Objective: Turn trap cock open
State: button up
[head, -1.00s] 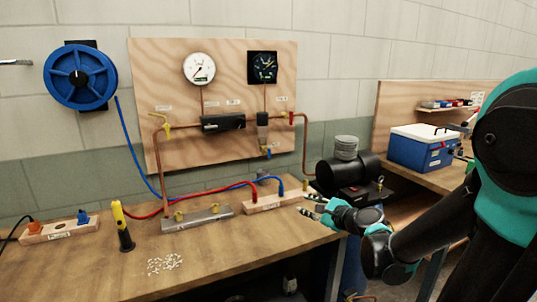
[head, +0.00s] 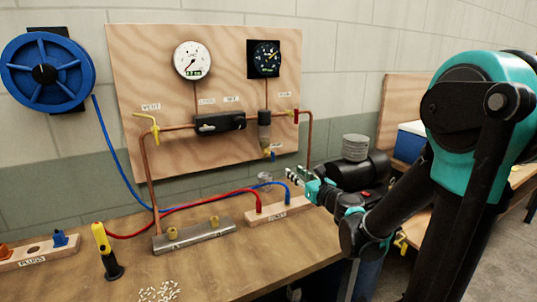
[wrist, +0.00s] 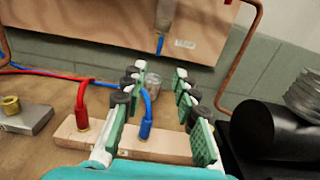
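The trap cock, with a small blue handle (head: 273,155), hangs at the bottom of the filter trap (head: 264,122) on the plywood panel. In the wrist view the blue handle (wrist: 160,44) points down, ahead of the fingertips near the top. My gripper (head: 291,176) is below and to the right of the cock in the head view, over the back of the bench. In the wrist view my gripper (wrist: 160,78) has its two green-padded fingers apart with nothing held between them. The fingers do not touch the cock.
A wooden block (head: 281,209) with red and blue plugs lies below my gripper. A clear cup (wrist: 153,84) stands behind it. A copper pipe (head: 309,135) drops right of the cock, and a black cylinder (wrist: 270,130) lies to the right. A yellow-handled tool (head: 101,240) stands at left.

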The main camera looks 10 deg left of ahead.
aim_at(274, 157)
jog(key=x, duration=1.7)
jog(key=shift+w+a, duration=0.15)
jog(key=shift+a, duration=0.05)
grip_shut()
